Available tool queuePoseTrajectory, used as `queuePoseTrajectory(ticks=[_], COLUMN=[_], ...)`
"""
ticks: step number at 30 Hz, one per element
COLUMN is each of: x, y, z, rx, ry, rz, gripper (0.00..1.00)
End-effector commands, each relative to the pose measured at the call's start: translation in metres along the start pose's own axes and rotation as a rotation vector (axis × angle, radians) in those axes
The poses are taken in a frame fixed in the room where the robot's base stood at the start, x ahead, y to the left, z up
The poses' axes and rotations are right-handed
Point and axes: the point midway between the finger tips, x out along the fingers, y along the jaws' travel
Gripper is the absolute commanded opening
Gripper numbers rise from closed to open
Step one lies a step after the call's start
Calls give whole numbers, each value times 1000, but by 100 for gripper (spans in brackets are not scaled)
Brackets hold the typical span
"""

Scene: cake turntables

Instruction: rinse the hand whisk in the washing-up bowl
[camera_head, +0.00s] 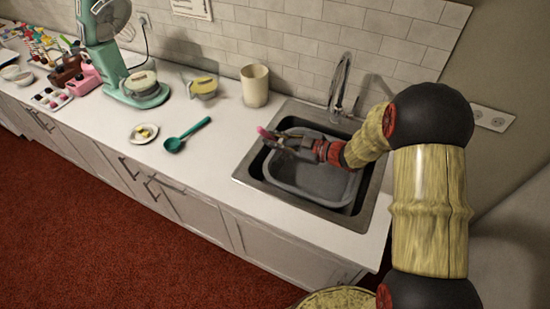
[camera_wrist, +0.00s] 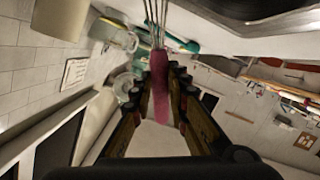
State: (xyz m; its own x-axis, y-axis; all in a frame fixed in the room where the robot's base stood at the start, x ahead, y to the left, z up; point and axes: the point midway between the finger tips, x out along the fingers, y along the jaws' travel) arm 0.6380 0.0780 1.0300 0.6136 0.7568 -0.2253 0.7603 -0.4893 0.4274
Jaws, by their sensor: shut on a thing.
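The hand whisk has a pink-magenta handle (camera_wrist: 160,88) and thin wires that run out of the top of the wrist view. In the head view its pink end (camera_head: 265,133) shows at the tip of my gripper (camera_head: 284,140). My gripper, also in the wrist view (camera_wrist: 161,82), is shut on the handle, with a finger on each side. The grey washing-up bowl (camera_head: 302,180) sits in the sink, below my gripper. The whisk's wires cannot be made out in the head view, so I cannot tell whether they touch the bowl.
The metal sink (camera_head: 253,181) has a tall tap (camera_head: 340,82) behind it. A cream canister (camera_head: 255,86) stands left of the sink. A teal spoon (camera_head: 187,134) and a small dish (camera_head: 136,138) lie on the counter, with a green stand mixer (camera_head: 104,62) farther left. The counter's front strip is clear.

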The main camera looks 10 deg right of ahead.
Motion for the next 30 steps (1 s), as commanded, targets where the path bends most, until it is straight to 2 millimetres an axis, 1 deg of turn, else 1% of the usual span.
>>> queuePoseTrajectory(ticks=[1, 30], x=[-2, -17], y=[3, 33], z=[-6, -67], rx=[-1, -1], ry=[0, 1], rz=[0, 0], gripper=[0, 0])
